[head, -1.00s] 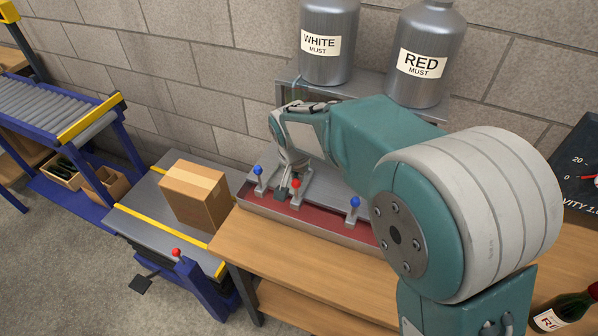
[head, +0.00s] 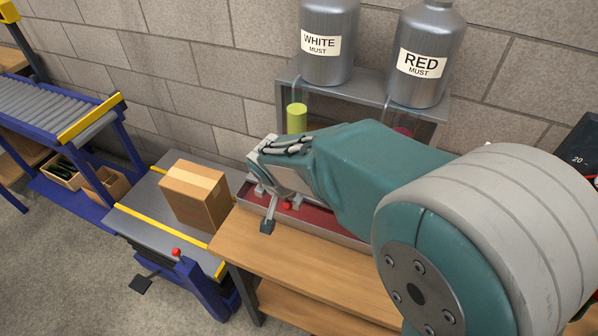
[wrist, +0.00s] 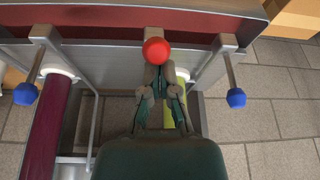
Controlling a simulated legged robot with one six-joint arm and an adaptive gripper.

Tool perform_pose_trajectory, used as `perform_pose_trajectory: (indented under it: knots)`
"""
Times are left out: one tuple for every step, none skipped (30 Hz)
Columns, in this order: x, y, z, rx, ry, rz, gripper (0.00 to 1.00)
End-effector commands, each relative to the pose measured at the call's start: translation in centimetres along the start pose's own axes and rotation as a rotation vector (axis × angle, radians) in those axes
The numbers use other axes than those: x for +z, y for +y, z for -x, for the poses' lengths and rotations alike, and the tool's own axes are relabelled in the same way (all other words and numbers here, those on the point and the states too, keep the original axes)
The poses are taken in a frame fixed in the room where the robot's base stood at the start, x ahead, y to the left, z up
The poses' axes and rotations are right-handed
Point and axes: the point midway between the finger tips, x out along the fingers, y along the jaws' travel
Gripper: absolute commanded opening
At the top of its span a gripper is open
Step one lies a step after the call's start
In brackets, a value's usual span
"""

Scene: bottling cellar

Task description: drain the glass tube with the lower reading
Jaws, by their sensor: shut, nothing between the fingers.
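My gripper (head: 267,226) is shut and empty, pointing down in front of the lever panel; it also shows shut in the wrist view (wrist: 160,75), next to the red-knobbed lever (wrist: 155,50). I cannot tell whether it touches that knob, which also shows in the head view (head: 287,206). Two blue-knobbed levers (wrist: 25,94) (wrist: 236,97) stand to either side. A glass tube with yellow-green liquid (head: 297,118) stands under the white must tank, also seen in the wrist view (wrist: 181,115). A dark red tube (wrist: 45,130) is at the left there. My arm hides most of both tubes; their readings cannot be read.
The white must tank (head: 328,45) and red must tank (head: 424,60) stand on a grey shelf (head: 372,88) at the wall. A cardboard box (head: 195,195) sits on the platform left of the wooden bench (head: 285,262). The floor at lower left is mostly clear.

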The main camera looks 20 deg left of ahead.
Motion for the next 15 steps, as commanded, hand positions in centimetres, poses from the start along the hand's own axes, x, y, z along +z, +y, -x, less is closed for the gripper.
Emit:
perform_pose_trajectory:
  knots:
    - [0.4, -0.1, -0.1, 0.000, -0.001, 0.002, 0.00]
    - [0.7, -0.1, -0.1, 0.000, -0.001, 0.002, 0.00]
    - [0.9, -0.1, -0.2, 0.000, -0.001, 0.000, 0.00]
    - [1.2, -0.2, -0.2, 0.000, -0.001, 0.001, 0.00]
    - [1.4, -0.2, -0.3, -0.001, -0.001, 0.002, 0.00]
    - [1.6, -0.2, -0.4, -0.001, -0.001, 0.002, 0.00]
    - [1.5, -0.2, -0.3, -0.001, 0.000, 0.000, 0.00]
    - [1.5, -0.2, -0.3, -0.001, 0.000, 0.000, 0.00]
    - [1.5, -0.2, -0.3, -0.001, 0.000, 0.000, 0.00]
    - [1.5, -0.2, -0.3, -0.001, 0.000, 0.000, 0.00]
    - [1.5, -0.2, -0.3, -0.001, 0.000, 0.000, 0.00]
    - [1.4, -0.2, -0.4, -0.001, 0.000, 0.000, 0.00]
    - [1.4, -0.2, -0.4, -0.001, 0.000, 0.000, 0.00]
    - [1.4, -0.2, -0.4, 0.000, 0.000, 0.000, 0.00]
    - [1.3, -0.2, -0.5, 0.000, 0.000, -0.001, 0.00]
